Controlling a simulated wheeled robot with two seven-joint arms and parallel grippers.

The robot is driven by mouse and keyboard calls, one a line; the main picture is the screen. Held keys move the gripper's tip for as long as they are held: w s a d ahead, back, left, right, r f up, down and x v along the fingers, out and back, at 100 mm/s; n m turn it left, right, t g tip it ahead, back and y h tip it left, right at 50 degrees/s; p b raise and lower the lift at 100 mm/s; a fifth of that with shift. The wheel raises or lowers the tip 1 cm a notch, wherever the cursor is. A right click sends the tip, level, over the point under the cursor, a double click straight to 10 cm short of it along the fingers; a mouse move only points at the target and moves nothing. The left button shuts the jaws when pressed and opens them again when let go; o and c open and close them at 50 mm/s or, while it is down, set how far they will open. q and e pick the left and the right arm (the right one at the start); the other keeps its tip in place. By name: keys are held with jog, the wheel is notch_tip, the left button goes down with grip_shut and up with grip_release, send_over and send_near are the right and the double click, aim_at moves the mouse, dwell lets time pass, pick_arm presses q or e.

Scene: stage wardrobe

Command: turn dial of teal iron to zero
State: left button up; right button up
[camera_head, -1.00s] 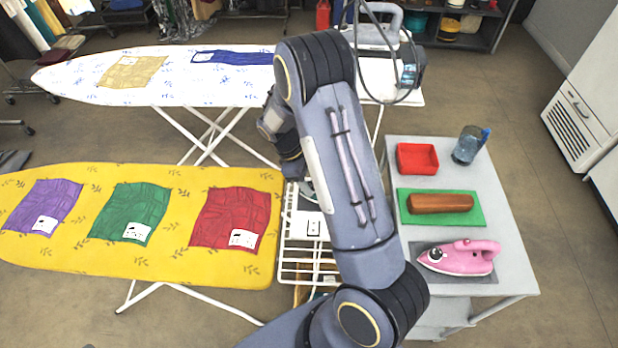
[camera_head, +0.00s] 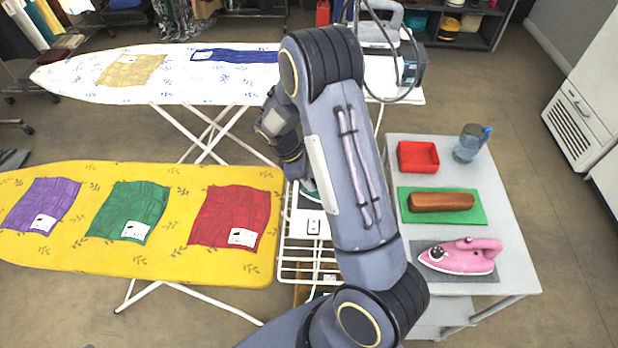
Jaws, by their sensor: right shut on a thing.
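The teal iron (camera_head: 308,190) stands on the white wire rest at the right end of the yellow ironing board. Only a small teal edge of it shows, since my right arm covers the rest. My right gripper (camera_head: 297,176) points down at the iron from above, just left of my forearm. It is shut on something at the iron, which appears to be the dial. The dial, its mark and the fingertips are too hidden to read. My left gripper is not in view.
The yellow board (camera_head: 100,258) holds purple, green and red folded garments. A grey side table (camera_head: 515,250) at right carries a pink iron (camera_head: 460,257), brown block (camera_head: 441,202), red tray (camera_head: 418,157) and blue jug (camera_head: 469,143). A white ironing board (camera_head: 80,82) stands behind.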

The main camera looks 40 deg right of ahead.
jog(key=n, duration=0.1)
jog(key=n+t+b, duration=0.1)
jog(key=n, duration=0.2)
jog(key=shift+s+a+n+t+h, duration=0.1)
jog(key=shift+s+n+t+h, duration=0.2)
jog(key=shift+h, duration=0.1)
jog(key=n+t+b, duration=0.1)
jog(key=n, duration=0.2)
jog(key=shift+s+n, duration=0.1)
jog(key=shift+n, duration=0.2)
jog(key=n+t+b, duration=0.1)
jog(key=n, duration=0.2)
jog(key=shift+s+t, duration=0.15)
jog(key=shift+t, duration=0.15)
jog(key=shift+s+n+t+y, duration=0.1)
jog(key=shift+n+t+y, duration=0.3)
jog(key=shift+n, duration=1.3)
jog(key=o, duration=1)
